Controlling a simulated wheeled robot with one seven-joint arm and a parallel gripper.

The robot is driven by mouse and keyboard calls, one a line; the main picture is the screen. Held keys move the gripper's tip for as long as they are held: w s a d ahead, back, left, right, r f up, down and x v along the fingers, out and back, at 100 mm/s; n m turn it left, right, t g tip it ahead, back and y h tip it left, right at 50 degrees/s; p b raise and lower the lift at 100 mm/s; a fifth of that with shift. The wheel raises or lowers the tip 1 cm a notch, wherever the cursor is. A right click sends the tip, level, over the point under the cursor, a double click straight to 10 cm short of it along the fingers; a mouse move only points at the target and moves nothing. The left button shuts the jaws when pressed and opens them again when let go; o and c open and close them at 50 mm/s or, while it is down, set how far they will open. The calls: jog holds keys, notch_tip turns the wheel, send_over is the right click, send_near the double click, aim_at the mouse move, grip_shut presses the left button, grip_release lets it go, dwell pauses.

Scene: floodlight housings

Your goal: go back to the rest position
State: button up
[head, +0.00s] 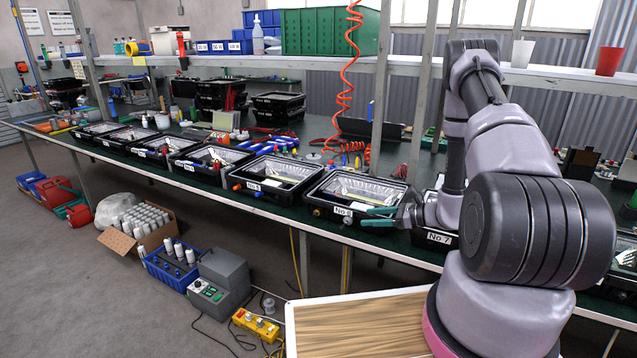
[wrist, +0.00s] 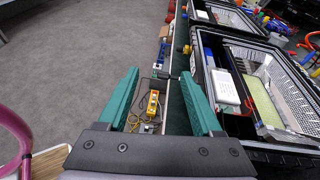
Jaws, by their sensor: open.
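My gripper (head: 364,217) is at the front edge of the workbench, in front of the housing labelled No 6 (head: 343,210). Its two green fingers are spread apart with nothing between them. In the wrist view my gripper (wrist: 159,76) is open and empty, with the floor and the bench edge below and beyond it. A black housing (wrist: 250,140) with a reflector, a white box and a yellowish panel lies right of the fingers there. My arm reaches across the right side of the head view and hides part of the No 7 housing (head: 440,237).
A row of black housings stands along the green workbench (head: 222,185). A red coiled hose (head: 345,90) hangs above it. On the floor are a grey control box (head: 222,283), a yellow switch box (head: 256,325), a blue crate (head: 165,272) and a cardboard box (head: 125,243). Open floor lies left.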

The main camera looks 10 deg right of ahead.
jog(key=s+a+r+n+g+h, duration=0.15)
jog(key=r+n, duration=0.25)
jog(key=r, duration=0.4)
jog(key=s+a+r+n+g, duration=0.3)
jog(key=r, duration=0.6)
jog(key=s+a+r+n+g, duration=0.2)
jog(key=s+a+r+n, duration=0.15)
jog(key=r, duration=0.45)
jog(key=s+d+r+n+t+h, duration=0.2)
jog(key=s+r+n+t+h, duration=0.1)
jog(key=s+r, duration=0.5)
jog(key=s+d+r+n+t+h, duration=0.3)
jog(key=s+r+n+h, duration=0.3)
jog(key=r, duration=0.5)
jog(key=s, duration=0.2)
jog(key=shift+s+d, duration=0.15)
jog(key=shift+s, duration=0.15)
